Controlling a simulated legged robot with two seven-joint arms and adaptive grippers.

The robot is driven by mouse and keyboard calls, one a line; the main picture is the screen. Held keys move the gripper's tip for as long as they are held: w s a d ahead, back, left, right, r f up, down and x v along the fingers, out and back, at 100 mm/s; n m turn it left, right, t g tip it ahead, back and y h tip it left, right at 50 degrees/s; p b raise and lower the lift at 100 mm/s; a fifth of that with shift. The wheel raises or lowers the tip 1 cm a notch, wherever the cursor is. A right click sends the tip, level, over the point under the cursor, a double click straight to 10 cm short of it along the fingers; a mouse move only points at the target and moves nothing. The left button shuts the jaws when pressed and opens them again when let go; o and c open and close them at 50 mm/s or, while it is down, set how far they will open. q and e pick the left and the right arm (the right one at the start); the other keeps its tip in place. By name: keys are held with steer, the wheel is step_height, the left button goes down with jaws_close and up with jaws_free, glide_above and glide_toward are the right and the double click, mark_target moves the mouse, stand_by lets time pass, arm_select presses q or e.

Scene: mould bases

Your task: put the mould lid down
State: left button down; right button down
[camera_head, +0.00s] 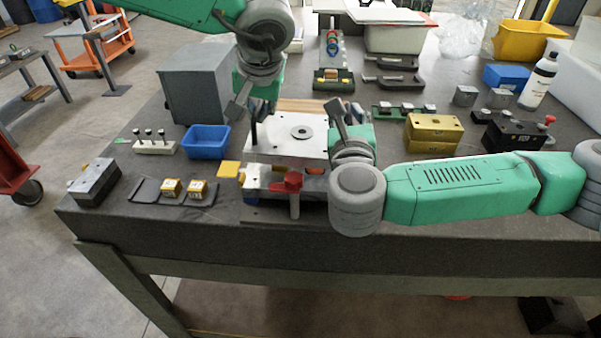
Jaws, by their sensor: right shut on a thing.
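The mould lid (284,144) is a flat silver plate with a dark-centred round ring on top. It lies roughly level over the mould base (258,186) near the table's front edge; whether it touches the base is hard to tell. My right gripper (336,112) is at the lid's right edge and shut on it, its grip partly hidden by its own wrist. My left gripper (241,112) is at the lid's far left corner, pointing down. Its fingertips are partly hidden, and I cannot tell if they touch the lid.
A red-handled clamp (293,184) stands at the base's front. To the left are a blue bin (207,141), a grey box (196,84) and a dark tray (146,190) with gold blocks. A gold block (434,133) and a black fixture (515,136) stand to the right.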

arm_select(q)
steer(key=shift+w+d+f, duration=0.3)
steer(key=shift+d+f, duration=0.05)
steer(key=shift+f, duration=0.05)
arm_select(e)
steer(key=shift+w+a+f, duration=0.25)
steer(key=shift+f, duration=0.1)
arm_select(q)
steer(key=shift+s+a+r, duration=0.15)
steer(key=shift+a+r, duration=0.05)
steer(key=shift+a, duration=0.1)
arm_select(e)
steer(key=shift+s+a+r, duration=0.15)
steer(key=shift+a, duration=0.15)
arm_select(q)
steer(key=shift+f, duration=0.15)
steer(key=shift+f, duration=0.1)
arm_select(e)
steer(key=shift+f, duration=0.2)
